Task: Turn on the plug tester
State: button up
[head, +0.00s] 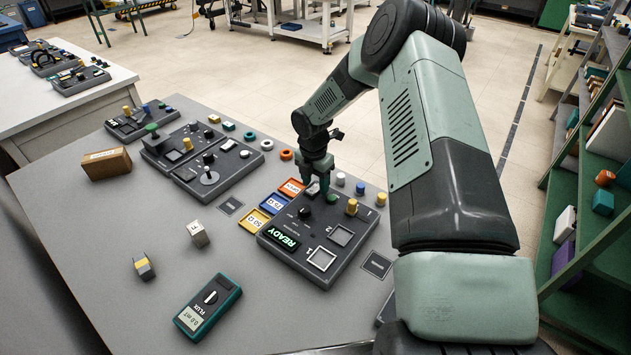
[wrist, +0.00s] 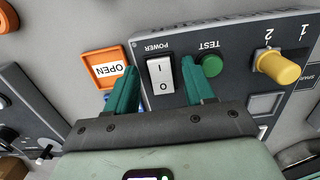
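The plug tester (head: 318,228) is a dark grey panel box at the front right of the table. Its small screen (head: 284,238) is lit green and reads READY. In the wrist view its white rocker switch (wrist: 160,80) is marked I and O under the label POWER. I cannot tell which side is pressed. Right of it is a green TEST button (wrist: 210,65), then a yellow knob (wrist: 278,67) with marks 1 and 2. My gripper (wrist: 163,78) is open, its teal fingers on either side of the switch; contact is unclear. The head view shows my gripper (head: 321,192) low over the tester's back edge.
An orange OPEN tile (wrist: 105,68) lies beside the tester, near my left finger. A blue tile (head: 272,203) and a yellow tile (head: 254,221) lie along its side. Other panels (head: 205,165) fill the back.

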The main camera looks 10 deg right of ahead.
notch_tip(320, 180, up, 11)
jog(key=shift+s+a, duration=0.25)
dwell(0.3)
jog(key=shift+f, duration=0.1)
notch_tip(320, 180, up, 13)
jog(key=m+t+h, duration=0.1)
jog(key=m, duration=0.4)
send_over(314, 189)
jog(key=s, duration=0.5)
jog(key=s+d+r+m, duration=0.1)
jog(key=s+r+m, duration=0.5)
jog(key=s+r, duration=0.25)
jog(key=s+r+m+t, duration=0.2)
jog(key=s+r+m, duration=0.1)
jog(key=s+m, duration=0.4)
jog(key=s+d+r+m+t+y, duration=0.1)
jog(key=s+r+m, duration=0.3)
jog(key=s+m, duration=0.4)
jog(key=s+t, duration=0.1)
jog(key=s, duration=0.5)
jog(key=shift+s+r+m+y, duration=0.15)
jog(key=shift+s+m+y, duration=0.15)
